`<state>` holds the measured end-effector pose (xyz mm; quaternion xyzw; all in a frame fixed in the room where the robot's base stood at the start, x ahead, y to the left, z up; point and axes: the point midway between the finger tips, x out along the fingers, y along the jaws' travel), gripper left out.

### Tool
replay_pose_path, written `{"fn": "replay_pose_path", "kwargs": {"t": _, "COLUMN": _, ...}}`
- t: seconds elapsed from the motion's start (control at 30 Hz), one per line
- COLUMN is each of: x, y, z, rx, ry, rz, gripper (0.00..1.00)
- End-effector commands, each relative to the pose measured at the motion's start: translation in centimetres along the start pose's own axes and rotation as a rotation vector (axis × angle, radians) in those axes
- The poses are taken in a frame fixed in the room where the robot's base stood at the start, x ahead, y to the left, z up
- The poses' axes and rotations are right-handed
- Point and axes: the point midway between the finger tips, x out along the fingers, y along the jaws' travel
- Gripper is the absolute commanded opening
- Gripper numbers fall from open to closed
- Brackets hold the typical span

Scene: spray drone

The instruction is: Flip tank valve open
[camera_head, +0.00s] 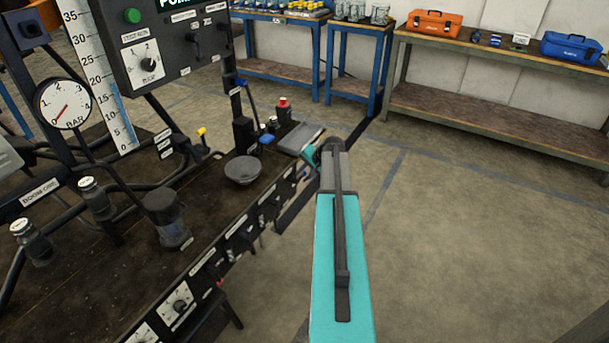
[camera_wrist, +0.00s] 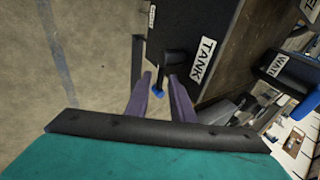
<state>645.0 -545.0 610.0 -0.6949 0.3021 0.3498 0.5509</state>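In the wrist view, a white TANK label (camera_wrist: 204,60) is on a dark panel. Beside it a black valve body (camera_wrist: 180,62) sticks out, with a small lever ending in a blue tip (camera_wrist: 160,88). My gripper (camera_wrist: 160,80) is open, its two purple fingers pointing at the valve. The blue tip shows between the fingers; I cannot tell if either touches it. In the head view my teal arm reaches the bench's front edge and hides much of the gripper and the tank valve.
The dark bench (camera_head: 100,270) holds a grey bowl (camera_head: 242,170), a pressure gauge (camera_head: 63,104) and a control box (camera_head: 160,45). More knobs line its front panel. A table at the back right carries an orange toolbox (camera_head: 434,23) and a blue toolbox (camera_head: 571,47). Floor to the right is clear.

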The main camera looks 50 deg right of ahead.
Motion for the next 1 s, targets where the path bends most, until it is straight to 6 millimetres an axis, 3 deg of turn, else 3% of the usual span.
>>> {"fn": "replay_pose_path", "kwargs": {"t": 0.37, "x": -0.1, "y": 0.0, "z": 0.0, "rx": 0.002, "ry": 0.0, "rz": -0.001, "gripper": 0.27}}
{"fn": "replay_pose_path", "kwargs": {"t": 0.57, "x": -1.2, "y": 0.0, "z": 0.0, "rx": 0.002, "ry": 0.002, "rz": -0.002, "gripper": 0.27}}
{"fn": "replay_pose_path", "kwargs": {"t": 1.0, "x": -7.6, "y": 0.0, "z": 0.1, "rx": 0.002, "ry": 0.002, "rz": -0.002, "gripper": 0.27}}
